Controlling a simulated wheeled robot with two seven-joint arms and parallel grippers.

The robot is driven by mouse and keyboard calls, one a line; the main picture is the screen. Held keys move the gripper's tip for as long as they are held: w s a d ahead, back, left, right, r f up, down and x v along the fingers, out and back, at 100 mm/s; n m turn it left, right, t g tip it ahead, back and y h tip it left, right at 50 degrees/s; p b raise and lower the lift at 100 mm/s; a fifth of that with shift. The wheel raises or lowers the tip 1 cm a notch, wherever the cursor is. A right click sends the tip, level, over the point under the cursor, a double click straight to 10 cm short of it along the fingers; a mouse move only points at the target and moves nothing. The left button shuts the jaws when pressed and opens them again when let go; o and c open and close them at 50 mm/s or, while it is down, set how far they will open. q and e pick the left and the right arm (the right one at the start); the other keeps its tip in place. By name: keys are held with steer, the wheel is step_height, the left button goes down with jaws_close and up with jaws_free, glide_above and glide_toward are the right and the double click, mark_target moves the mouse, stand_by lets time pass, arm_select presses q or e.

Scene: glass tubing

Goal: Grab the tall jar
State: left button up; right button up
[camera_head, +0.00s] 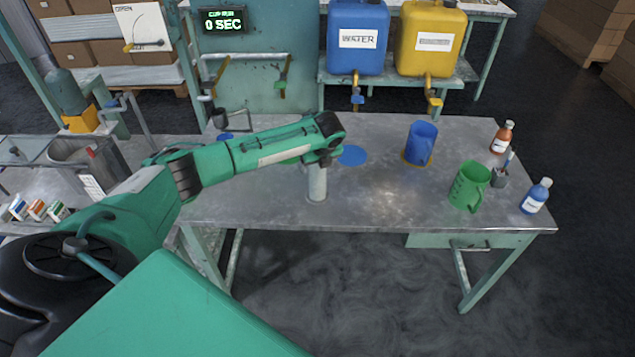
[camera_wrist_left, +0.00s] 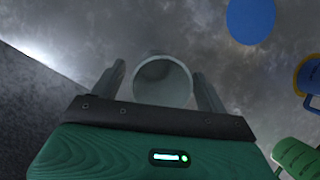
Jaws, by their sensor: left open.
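A tall pale grey cylindrical jar (camera_head: 317,184) stands upright on the metal table, near its front edge. My left gripper (camera_head: 322,160) is over the jar's top, coming in from the left, and hides its upper part. In the left wrist view the jar's round open mouth (camera_wrist_left: 162,84) lies between the two fingers of the left gripper (camera_wrist_left: 159,82). The fingers are apart, one on each side; I cannot tell whether either touches the glass. My right gripper is not in view.
A flat blue disc (camera_head: 353,155) lies behind the jar. The table's middle is clear.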

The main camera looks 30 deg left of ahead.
arm_select(q)
steer(key=shift+x, duration=0.85)
steer(key=shift+f, duration=0.1)
steer(key=c, duration=1.4)
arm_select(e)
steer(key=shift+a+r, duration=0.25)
